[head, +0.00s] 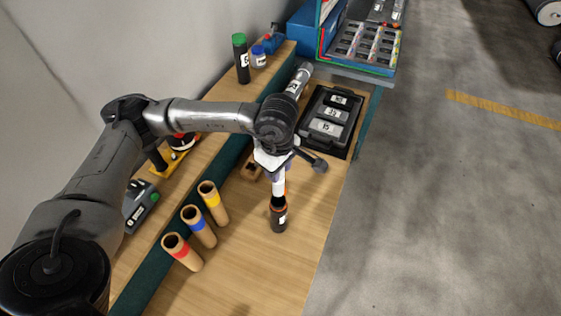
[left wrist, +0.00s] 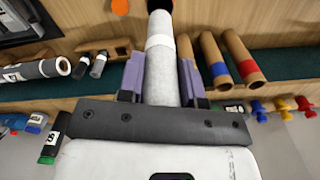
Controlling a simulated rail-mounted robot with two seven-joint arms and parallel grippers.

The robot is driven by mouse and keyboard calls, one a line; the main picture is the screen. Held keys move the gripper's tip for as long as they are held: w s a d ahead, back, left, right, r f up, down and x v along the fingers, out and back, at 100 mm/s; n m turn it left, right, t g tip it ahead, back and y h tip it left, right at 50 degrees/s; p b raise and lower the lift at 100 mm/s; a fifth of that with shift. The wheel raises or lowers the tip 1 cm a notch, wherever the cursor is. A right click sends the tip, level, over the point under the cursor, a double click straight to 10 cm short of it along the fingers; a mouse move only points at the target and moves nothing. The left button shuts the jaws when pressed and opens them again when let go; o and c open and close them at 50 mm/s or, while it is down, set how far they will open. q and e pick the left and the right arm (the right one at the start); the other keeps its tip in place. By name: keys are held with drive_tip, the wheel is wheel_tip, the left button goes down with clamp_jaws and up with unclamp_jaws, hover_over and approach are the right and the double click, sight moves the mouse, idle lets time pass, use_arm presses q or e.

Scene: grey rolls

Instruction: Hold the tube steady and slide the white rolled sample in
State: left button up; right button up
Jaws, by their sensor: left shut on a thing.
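My left gripper (head: 278,172) points down over the wooden bench. It is shut on the white rolled sample (head: 278,187), which also shows between its purple fingers in the left wrist view (left wrist: 160,60). The sample hangs roughly upright, with a paler band around it. Its lower end is at the mouth of the dark tube (head: 280,219), which has an orange rim and a white label. I cannot tell how far inside the end is. The tube stands on the bench, with no gripper visibly holding it. My right gripper is not in view.
Cardboard tubes with red (head: 181,251), blue (head: 198,227) and yellow (head: 213,203) bands stand to the left. A black tray (head: 345,97) of labelled boxes lies behind, beside a grey labelled roll (head: 299,79). The bench front near the dark tube is clear.

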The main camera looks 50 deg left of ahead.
use_arm(q)
drive_tip(key=shift+m, duration=0.9)
drive_tip(key=shift+f, duration=0.15)
drive_tip(key=shift+f, duration=1.65)
drive_tip(key=shift+r, duration=2.3)
